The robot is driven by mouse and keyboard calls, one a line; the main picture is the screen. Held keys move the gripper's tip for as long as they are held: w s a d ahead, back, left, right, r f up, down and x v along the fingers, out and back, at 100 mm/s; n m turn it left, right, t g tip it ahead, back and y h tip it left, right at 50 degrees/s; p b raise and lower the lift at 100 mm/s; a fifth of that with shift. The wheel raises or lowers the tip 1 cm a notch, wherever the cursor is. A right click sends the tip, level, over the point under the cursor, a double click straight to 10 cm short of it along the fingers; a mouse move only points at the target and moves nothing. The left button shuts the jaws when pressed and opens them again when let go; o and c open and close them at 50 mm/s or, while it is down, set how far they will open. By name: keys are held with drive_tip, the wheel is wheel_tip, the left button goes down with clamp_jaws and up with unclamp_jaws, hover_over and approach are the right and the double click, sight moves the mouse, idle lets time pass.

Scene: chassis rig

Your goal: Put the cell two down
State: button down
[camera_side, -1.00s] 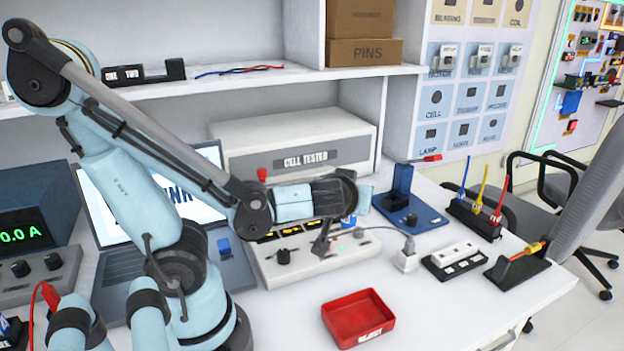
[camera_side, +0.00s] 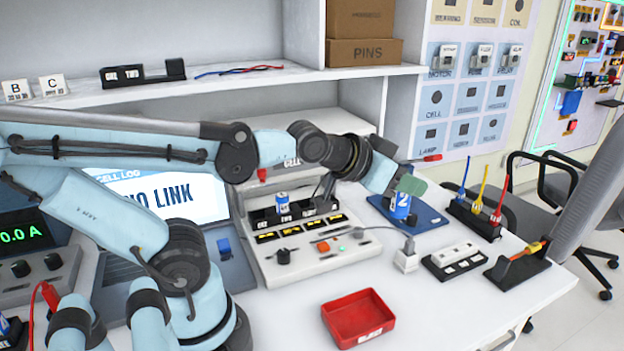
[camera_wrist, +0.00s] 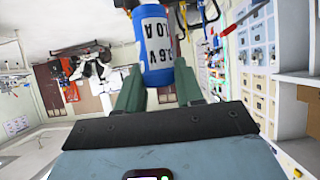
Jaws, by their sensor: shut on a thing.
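A blue and white cell marked 2 (camera_side: 400,206) is held upright in my gripper (camera_side: 406,188), in front of the blue stand (camera_side: 427,222). In the side view I cannot tell whether the cell's lower end touches the stand. In the wrist view, the blue cell (camera_wrist: 157,45) with a white printed label sits between the green fingers of my gripper (camera_wrist: 157,80). My gripper covers part of the blue stand.
A red tray (camera_side: 345,335) lies at the table's front. A black two-place holder (camera_side: 143,73) sits on the shelf. Bare table lies right of the red tray.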

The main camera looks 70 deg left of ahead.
sight(394, 201)
drive_tip(key=s+f, duration=0.2)
drive_tip(key=f, duration=0.1)
drive_tip(key=shift+s+f, duration=0.1)
drive_tip(key=shift+s, duration=0.1)
drive_tip(key=s+a+f+n+g+y, duration=0.4)
drive_tip(key=a+f+n+g+y, duration=0.1)
drive_tip(key=a+n+y, duration=0.5)
drive_tip(key=s+a+r+n+g+y, duration=0.1)
drive_tip(key=s+a+r+n+g, duration=0.3)
drive_tip(key=n+g, duration=0.8)
drive_tip(key=s+a, duration=0.2)
drive_tip(key=shift+s+a+r+n, duration=0.15)
drive_tip(key=shift+s+a+n, duration=0.15)
drive_tip(key=shift+s, duration=0.1)
